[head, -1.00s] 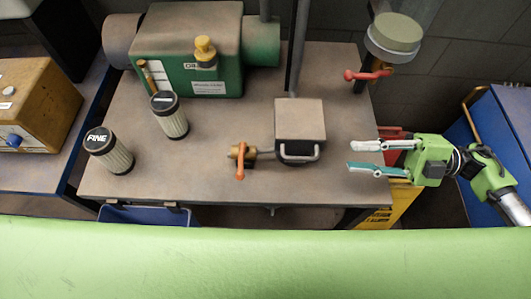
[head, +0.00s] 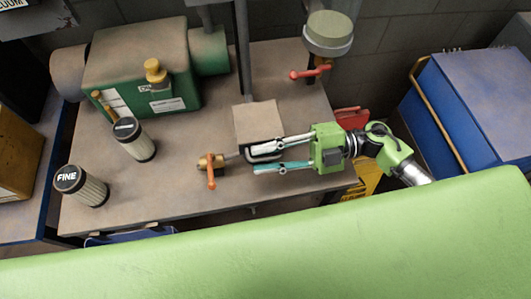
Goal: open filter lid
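The filter housing is a square tan-topped box (head: 256,121) on the brown table, with a light metal handle on its front side. My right gripper (head: 252,162) reaches in from the right at the front of the box. Its two fingers are apart, the upper one overlapping the handle, which is now mostly hidden. I cannot tell whether a finger touches the handle. The lid looks closed. My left gripper is not in view.
An orange-handled valve (head: 210,172) sits just left of the fingertips. Two filter cartridges (head: 82,186) (head: 134,140) stand at the left. A green machine (head: 150,75) is behind them. A red-handled valve (head: 310,72) hangs at the back, and a blue cabinet (head: 470,100) stands right.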

